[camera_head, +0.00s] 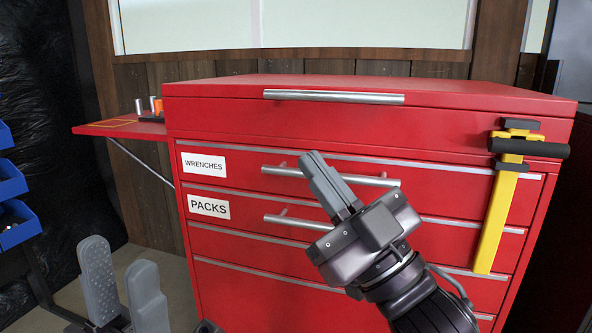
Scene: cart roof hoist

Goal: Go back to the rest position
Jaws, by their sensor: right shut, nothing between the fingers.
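My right gripper (328,185) is in front of the red tool cart (350,120), its fingers together and empty, pointing up and to the left. It overlaps the handles of the drawers labelled WRENCHES (205,165) and PACKS (209,207) in the picture; I cannot tell whether it touches them. My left gripper (122,283) is low at the left, its two grey fingers spread apart with nothing between them. The cart's roof is down and its drawers look shut.
A yellow bar with a black handle (500,215) is on the cart's right front. A red side shelf (105,129) at the left holds small items. Blue bins (12,180) are at the far left. Floor (172,268) shows between the bins and cart.

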